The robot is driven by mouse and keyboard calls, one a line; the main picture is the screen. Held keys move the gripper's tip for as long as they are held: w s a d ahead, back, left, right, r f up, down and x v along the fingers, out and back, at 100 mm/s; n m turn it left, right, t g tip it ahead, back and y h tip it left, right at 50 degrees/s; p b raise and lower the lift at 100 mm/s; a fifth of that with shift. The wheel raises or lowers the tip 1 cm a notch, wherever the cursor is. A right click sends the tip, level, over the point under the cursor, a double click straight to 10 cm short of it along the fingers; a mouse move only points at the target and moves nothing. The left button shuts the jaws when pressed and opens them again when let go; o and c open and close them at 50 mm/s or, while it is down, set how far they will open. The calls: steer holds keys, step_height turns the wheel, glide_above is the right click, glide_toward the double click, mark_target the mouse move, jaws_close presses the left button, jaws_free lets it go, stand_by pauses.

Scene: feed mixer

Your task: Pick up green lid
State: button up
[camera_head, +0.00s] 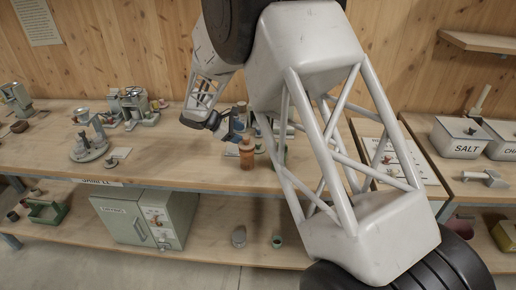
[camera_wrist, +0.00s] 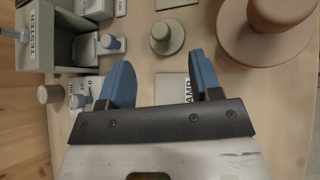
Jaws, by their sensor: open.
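The green lid (camera_wrist: 167,38), a round disc with a paler knob, lies on the wooden bench at the upper middle of the wrist view. My gripper (camera_wrist: 160,75) has its two blue fingers spread wide with nothing between them. The lid is just ahead of the fingertips, roughly in line with the gap, and not touching them. In the head view my gripper (camera_head: 236,128) hangs over the bench beside the terracotta jar (camera_head: 246,155). My arm covers much of that area, and I cannot make out the lid there for sure.
A large terracotta lidded vessel (camera_wrist: 265,30) stands close to the right finger in the wrist view. A grey-green box marked TESTER (camera_wrist: 60,40) stands at left, near a small brown-topped cylinder (camera_wrist: 50,94). A SAMPLE card (camera_wrist: 171,88) lies partly under the gripper.

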mark_target(256, 143)
steer(key=f+n+h, duration=0.1)
steer(key=f+n+t, duration=0.1)
steer(key=n, duration=0.1)
steer(key=f+n+t+h, duration=0.1)
steer(key=shift+w+a+h, duration=0.1)
steer(key=shift+a+h, duration=0.15)
steer(key=shift+h, duration=0.05)
steer(key=shift+d+f, duration=0.1)
steer(key=shift+x, duration=1.2)
steer(key=shift+d, duration=0.1)
steer(key=shift+s+x, duration=0.2)
steer(key=shift+x, duration=2.3)
steer(key=shift+d+f, duration=0.1)
steer(key=c, duration=1)
